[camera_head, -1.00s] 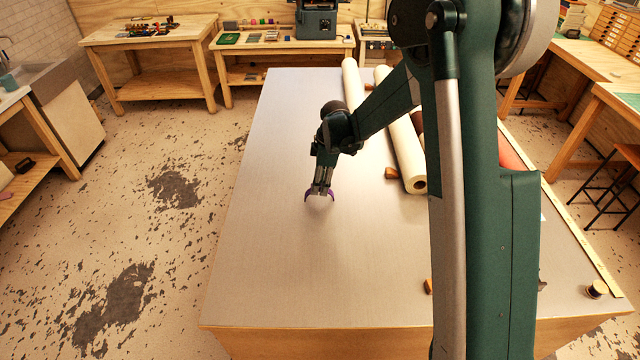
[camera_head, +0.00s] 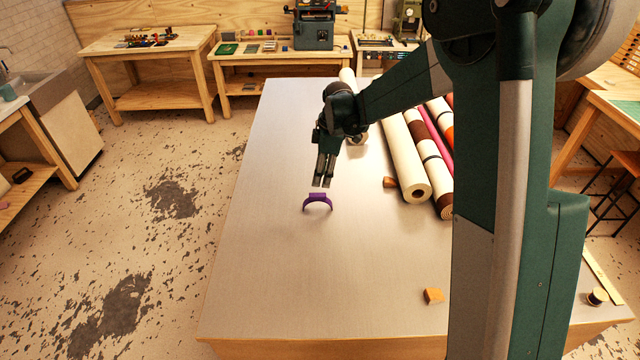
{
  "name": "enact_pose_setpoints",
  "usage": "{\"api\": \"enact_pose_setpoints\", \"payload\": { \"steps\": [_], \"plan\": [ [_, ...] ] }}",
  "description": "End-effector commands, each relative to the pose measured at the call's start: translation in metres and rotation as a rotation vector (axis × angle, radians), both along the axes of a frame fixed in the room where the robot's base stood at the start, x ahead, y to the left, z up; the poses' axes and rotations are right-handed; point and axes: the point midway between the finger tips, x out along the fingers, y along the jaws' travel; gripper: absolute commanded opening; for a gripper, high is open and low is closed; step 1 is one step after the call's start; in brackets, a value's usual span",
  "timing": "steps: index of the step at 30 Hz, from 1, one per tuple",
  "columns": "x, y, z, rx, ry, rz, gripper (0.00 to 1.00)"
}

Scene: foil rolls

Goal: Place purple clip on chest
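The purple clip (camera_head: 317,201) is a small arch standing on the grey top of the wide chest (camera_head: 270,255), left of the rolls, with its open side down. My gripper (camera_head: 322,184) points down just behind and above the clip. Its two fingers are parallel with a narrow gap between them and hold nothing.
Several rolls, a cream one (camera_head: 407,160) nearest, lie on the right of the top. One small wooden block (camera_head: 389,182) sits beside them and another (camera_head: 433,296) near the front. A spool (camera_head: 597,296) stands at the front right. The left of the top is clear.

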Motion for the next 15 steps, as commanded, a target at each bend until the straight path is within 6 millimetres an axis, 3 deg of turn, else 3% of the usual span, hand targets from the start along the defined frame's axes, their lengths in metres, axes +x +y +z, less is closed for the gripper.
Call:
{"api": "enact_pose_setpoints", "payload": {
  "steps": [6, 15],
  "plan": [
    [-0.001, -0.004, 0.023, 0.000, 0.000, -0.001, 0.31],
    [-0.001, -0.005, 0.031, 0.000, 0.000, 0.000, 0.31]
  ]
}}
